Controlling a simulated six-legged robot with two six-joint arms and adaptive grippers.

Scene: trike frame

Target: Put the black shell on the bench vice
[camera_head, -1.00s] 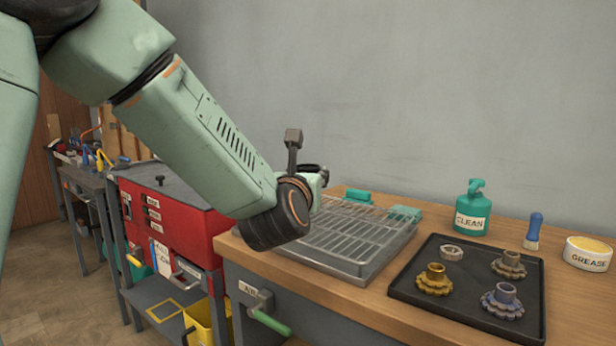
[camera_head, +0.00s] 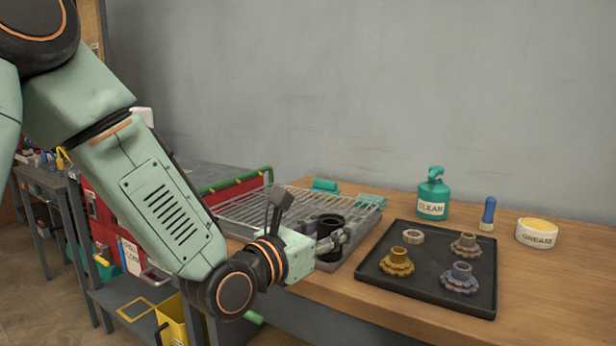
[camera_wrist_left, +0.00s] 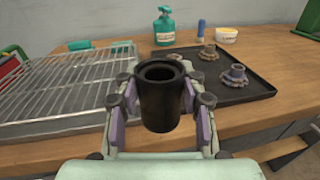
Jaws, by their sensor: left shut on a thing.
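The black shell (camera_wrist_left: 161,98) is a short, dark, hollow cylinder, upright between the fingers of my left gripper (camera_wrist_left: 160,105) in the left wrist view. The gripper is shut on it. In the head view the shell (camera_head: 330,224) and left gripper (camera_head: 335,240) are at the front of the bench, between the wire rack and the black tray. The shell's far side and base are partly hidden by the fingers. I see no bench vice that I can make out with certainty. My right gripper is not in view.
A wire rack on a tray (camera_head: 235,214) lies left of the shell. A black tray (camera_head: 375,278) holds several gears and a ring. A green CLEAN bottle (camera_head: 432,195), a blue-handled brush (camera_head: 488,214) and a GREASE tub (camera_head: 536,234) stand behind it. A red cabinet stands left.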

